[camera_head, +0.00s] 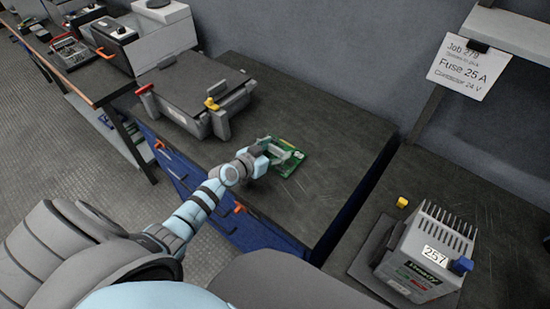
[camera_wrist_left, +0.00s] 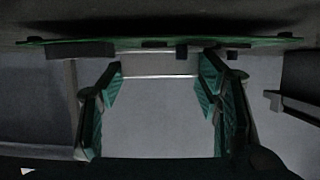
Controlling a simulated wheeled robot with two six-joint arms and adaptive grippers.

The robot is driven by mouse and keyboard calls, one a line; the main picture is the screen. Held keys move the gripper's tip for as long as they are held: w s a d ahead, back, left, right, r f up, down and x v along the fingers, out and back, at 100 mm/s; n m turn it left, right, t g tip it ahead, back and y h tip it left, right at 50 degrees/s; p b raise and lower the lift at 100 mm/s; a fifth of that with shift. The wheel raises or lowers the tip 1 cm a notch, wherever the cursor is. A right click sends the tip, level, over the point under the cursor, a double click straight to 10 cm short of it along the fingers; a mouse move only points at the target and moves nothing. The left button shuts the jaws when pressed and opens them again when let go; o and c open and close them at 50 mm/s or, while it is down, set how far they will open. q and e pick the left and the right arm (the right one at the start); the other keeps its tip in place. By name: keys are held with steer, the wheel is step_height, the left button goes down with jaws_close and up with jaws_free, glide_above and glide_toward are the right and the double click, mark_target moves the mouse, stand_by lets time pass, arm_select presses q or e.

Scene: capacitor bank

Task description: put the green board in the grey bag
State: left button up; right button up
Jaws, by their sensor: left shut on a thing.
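The green board (camera_head: 288,158) lies at or just above the dark bench top, left of the middle gap; I cannot tell whether it touches the bench. My left gripper (camera_head: 266,152) is shut on it at its left side and hides part of it. In the left wrist view the board (camera_wrist_left: 255,42) is a thin green edge along the top. A grey block on it sits between the fingers of the left gripper (camera_wrist_left: 160,72). I cannot make out a grey bag for certain. My right gripper is not in view.
A grey fixture (camera_head: 185,98) with a red and a yellow clamp stands behind left. A grey power unit (camera_head: 428,250) labelled 257 stands front right on a dark flat base, near a small yellow piece (camera_head: 402,202). The bench (camera_head: 320,120) right of the fixture is clear.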

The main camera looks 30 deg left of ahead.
arm_select(q)
steer(key=shift+f, duration=0.3)
steer(key=o, duration=1.3)
steer(key=shift+c, duration=0.2)
steer(key=shift+r, duration=0.1)
